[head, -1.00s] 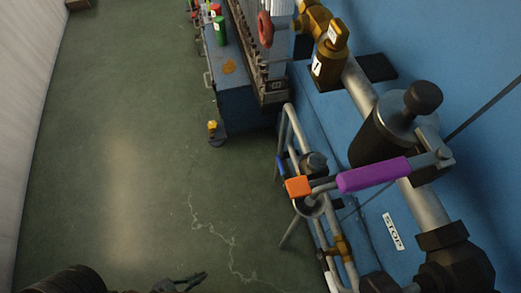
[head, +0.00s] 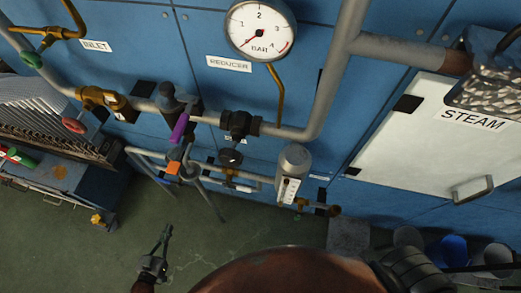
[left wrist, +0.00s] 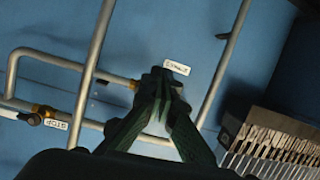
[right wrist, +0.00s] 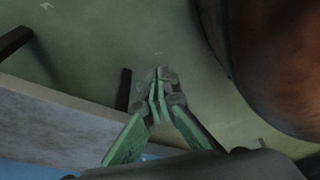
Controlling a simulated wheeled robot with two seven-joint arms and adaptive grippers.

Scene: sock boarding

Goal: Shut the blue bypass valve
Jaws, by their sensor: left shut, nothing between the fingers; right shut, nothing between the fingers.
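The pipework runs along the blue wall in the head view. Its lower line carries a lever with an orange grip (head: 173,168), below a lever with a purple grip (head: 180,128). I cannot clearly make out a blue handle there. My right gripper (right wrist: 157,78) is shut and empty over the green floor.
A pressure gauge (head: 261,29) is above the pipes. A white STEAM door (head: 430,130) is at right, with buckets (head: 453,250) below it. A blue cart (head: 97,190) stands at left. A grey flow meter (head: 293,165) hangs right of the lower pipes. Floor (head: 60,250) at lower left is clear.

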